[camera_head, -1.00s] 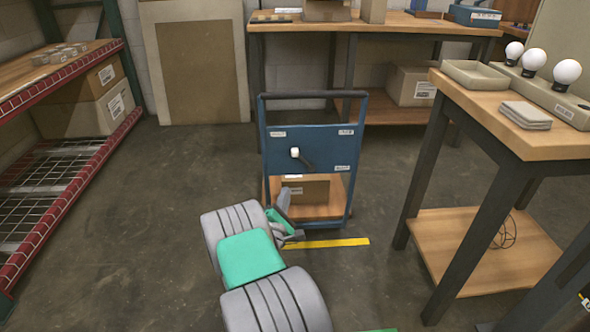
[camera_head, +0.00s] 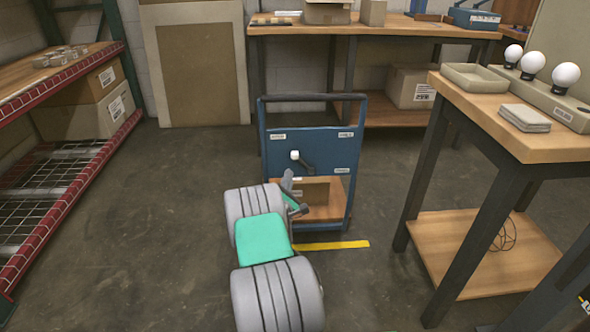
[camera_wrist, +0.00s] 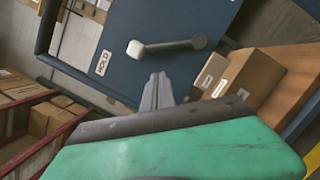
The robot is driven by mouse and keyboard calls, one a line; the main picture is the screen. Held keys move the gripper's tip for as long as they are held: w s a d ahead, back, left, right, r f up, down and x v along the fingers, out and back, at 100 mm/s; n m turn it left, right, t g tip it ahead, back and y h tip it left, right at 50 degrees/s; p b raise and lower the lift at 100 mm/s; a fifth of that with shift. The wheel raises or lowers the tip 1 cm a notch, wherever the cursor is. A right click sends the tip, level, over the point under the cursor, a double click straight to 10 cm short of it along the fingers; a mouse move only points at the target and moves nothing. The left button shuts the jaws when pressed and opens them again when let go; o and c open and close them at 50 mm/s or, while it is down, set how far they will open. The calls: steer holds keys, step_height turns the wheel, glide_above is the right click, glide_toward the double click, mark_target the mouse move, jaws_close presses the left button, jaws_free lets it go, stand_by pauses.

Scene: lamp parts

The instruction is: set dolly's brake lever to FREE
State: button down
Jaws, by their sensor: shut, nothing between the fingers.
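The blue dolly (camera_head: 316,150) stands upright with its panel facing me. Its brake lever has a white knob (camera_head: 295,155) and a dark arm slanting down right to its pivot. The knob also shows in the wrist view (camera_wrist: 134,49), with a HOLD label (camera_wrist: 103,62) beside it, on the side away from the pivot. The other panel labels are too small to read. My gripper (camera_head: 287,176) is shut and empty, below the lever in the head view. In the wrist view its fingertips (camera_wrist: 158,78) point at the panel just below the lever, with no visible contact.
A cardboard box (camera_head: 316,190) rests on the dolly's wooden deck. A yellow floor strip (camera_head: 335,245) lies in front. A wooden workbench (camera_head: 540,140) stands at right, a red-edged rack (camera_head: 70,200) at left. Open floor lies left of the dolly.

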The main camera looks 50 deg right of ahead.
mark_target(296, 168)
steer(key=shift+s+d+r, duration=0.2)
steer(key=shift+d+r, duration=0.35)
steer(key=shift+d, duration=0.25)
steer(key=shift+s+d+r, duration=0.15)
steer(key=shift+d+r, duration=0.35)
steer(key=shift+d, duration=0.3)
steer(key=shift+r, duration=0.1)
